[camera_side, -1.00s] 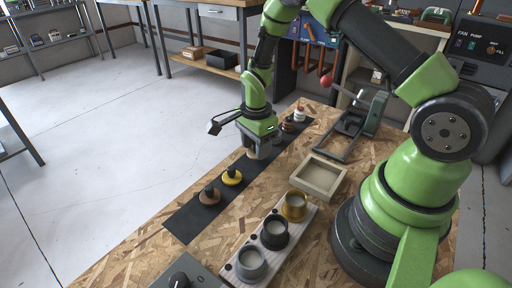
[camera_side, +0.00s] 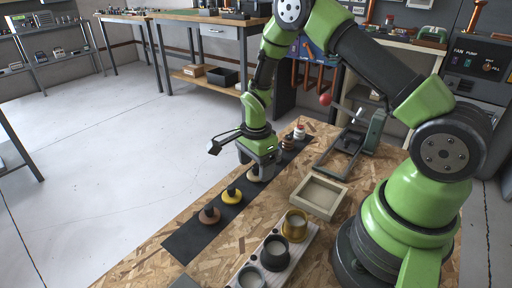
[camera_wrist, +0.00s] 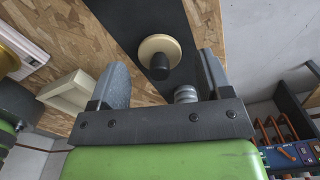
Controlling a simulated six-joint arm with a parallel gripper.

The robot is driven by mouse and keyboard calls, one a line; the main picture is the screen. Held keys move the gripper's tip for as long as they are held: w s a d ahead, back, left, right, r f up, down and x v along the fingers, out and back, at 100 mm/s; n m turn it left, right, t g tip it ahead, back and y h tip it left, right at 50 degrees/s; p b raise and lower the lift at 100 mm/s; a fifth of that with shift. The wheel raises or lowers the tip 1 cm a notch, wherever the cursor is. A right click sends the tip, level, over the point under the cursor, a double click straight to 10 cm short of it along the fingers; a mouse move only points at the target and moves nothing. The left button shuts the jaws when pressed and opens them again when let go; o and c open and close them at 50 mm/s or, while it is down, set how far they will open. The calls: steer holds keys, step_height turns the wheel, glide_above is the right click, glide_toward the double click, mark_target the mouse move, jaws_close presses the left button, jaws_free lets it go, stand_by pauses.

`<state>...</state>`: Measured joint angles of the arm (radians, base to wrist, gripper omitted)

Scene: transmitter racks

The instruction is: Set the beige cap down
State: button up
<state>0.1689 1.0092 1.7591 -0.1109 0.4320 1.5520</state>
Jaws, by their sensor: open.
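The beige cap (camera_side: 254,176) lies on the black mat (camera_side: 186,239), beyond the yellow cap. In the wrist view the beige cap (camera_wrist: 161,41) is a round disc with a black knob pointing toward the camera. My gripper (camera_side: 258,164) is above the cap, pointing down. In the wrist view my gripper (camera_wrist: 162,62) has its two grey fingers wide apart, on either side of the knob, with clear gaps. The side view partly hides the cap behind the fingers.
A yellow cap (camera_side: 231,196) and a brown cap (camera_side: 209,215) lie nearer on the mat. A striped stack (camera_side: 299,132) stands at its far end. A beige tray (camera_side: 319,196), gold cup (camera_side: 295,226) and black cup (camera_side: 275,252) are to the right.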

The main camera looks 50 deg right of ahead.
step_height(320, 180, up, 11)
step_height(320, 180, up, 8)
steer(key=n+t, duration=0.2)
steer(key=n, duration=0.2)
glide_above(256, 166)
steer(key=s+a, duration=0.2)
steer(key=s+a+r+n+t+y, duration=0.1)
steer(key=s+a+r+n+t, duration=0.1)
steer(key=s+r+n, duration=0.3)
steer(key=s+a+r+n+t+y, duration=0.1)
steer(key=s+a+r+n+t, duration=0.2)
steer(key=s+n, duration=0.5)
steer(key=shift+s+a+r, duration=0.65)
steer(key=shift+s+r, duration=0.35)
steer(key=shift+s, duration=0.45)
